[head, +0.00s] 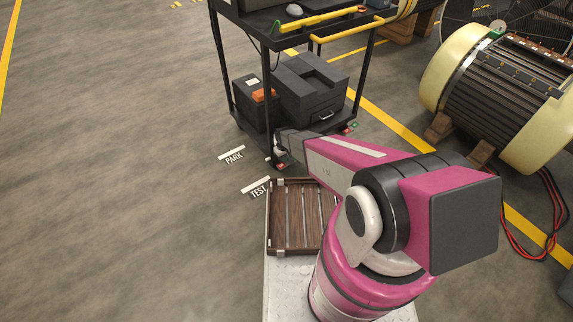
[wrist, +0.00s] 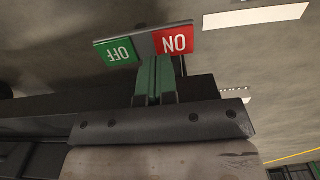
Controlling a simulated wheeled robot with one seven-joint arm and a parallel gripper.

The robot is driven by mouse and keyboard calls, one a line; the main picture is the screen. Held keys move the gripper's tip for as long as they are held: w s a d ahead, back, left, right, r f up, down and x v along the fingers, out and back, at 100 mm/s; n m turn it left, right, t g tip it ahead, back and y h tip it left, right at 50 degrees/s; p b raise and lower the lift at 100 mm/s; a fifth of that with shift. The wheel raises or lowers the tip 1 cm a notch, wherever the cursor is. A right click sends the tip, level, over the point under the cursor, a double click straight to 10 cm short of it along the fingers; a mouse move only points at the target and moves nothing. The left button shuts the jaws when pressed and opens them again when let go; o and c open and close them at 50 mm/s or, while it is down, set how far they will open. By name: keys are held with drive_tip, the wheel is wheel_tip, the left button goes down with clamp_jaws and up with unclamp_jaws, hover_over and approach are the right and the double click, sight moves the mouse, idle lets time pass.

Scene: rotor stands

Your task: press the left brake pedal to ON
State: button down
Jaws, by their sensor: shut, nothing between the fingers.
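The left brake pedal (head: 283,166) is low at the cart's near corner in the head view, partly hidden by my arm. In the wrist view it is a rocker plate with a red ON half (wrist: 174,40) and a green OFF half (wrist: 118,53), the lettering upside down. My gripper (wrist: 156,64) is shut and empty, its green fingers side by side. The fingertips are at the plate's lower edge in that view, near the middle between the halves. I cannot tell whether they touch it. In the head view my gripper (head: 279,150) is beside the cart's near leg.
The black cart (head: 268,108) carries dark cases on its lower shelf. A second pedal (head: 350,128) is at its right corner. Floor labels PARK (head: 233,157) and TEST (head: 258,190) lie left of the cart. A large rotor machine (head: 500,95) stands at right. Floor at left is clear.

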drive_tip(key=shift+r, duration=2.15)
drive_tip(key=s+d+r+m, duration=0.2)
drive_tip(key=s+d+r, duration=0.4)
drive_tip(key=r, duration=0.6)
drive_tip(key=s+d+r+m, duration=0.2)
drive_tip(key=s+d+r, duration=0.4)
drive_tip(key=r, duration=0.6)
drive_tip(key=s+d+r+m, duration=0.2)
drive_tip(key=s+d+r, duration=0.4)
drive_tip(key=r, duration=0.6)
drive_tip(key=shift+s+d+r+m, duration=0.3)
drive_tip(key=shift+d+r+m, duration=0.1)
drive_tip(key=shift+d, duration=0.15)
drive_tip(key=c, duration=1.2)
unclamp_jaws()
drive_tip(key=shift+w, duration=0.1)
